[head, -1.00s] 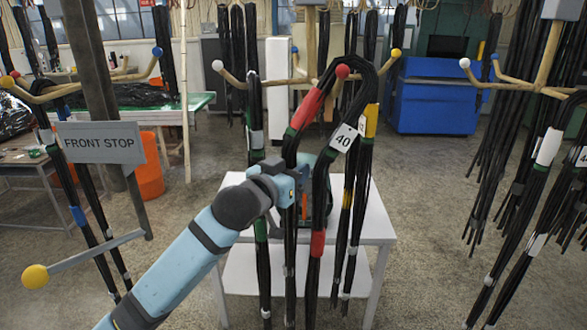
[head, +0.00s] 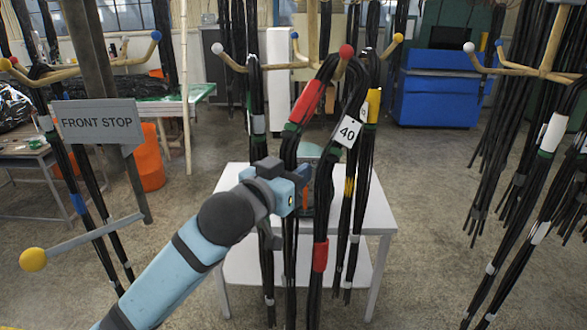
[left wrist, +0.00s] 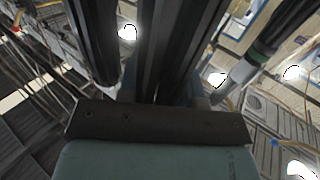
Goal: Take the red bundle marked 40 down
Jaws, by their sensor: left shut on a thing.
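The bundle marked 40 is a black hose loop with red bands (head: 307,102), arching just under and behind a red-tipped peg (head: 346,51) in the head view. Its white tag 40 (head: 348,131) hangs on its right leg, and another red band (head: 320,256) shows lower down. I cannot tell whether the loop rests on the peg. My left gripper (head: 303,190) is shut on the bundle's hanging strands below the upper red band; its fingertips are partly hidden. In the left wrist view, dark strands (left wrist: 175,45) rise from between the fingers. My right gripper is not in view.
Dark bundles hang close on both sides, one with a yellow band (head: 374,105) just right of the tag. A white table (head: 375,222) stands below. The FRONT STOP sign (head: 98,122) and its yellow-tipped bar (head: 33,260) are left of my arm.

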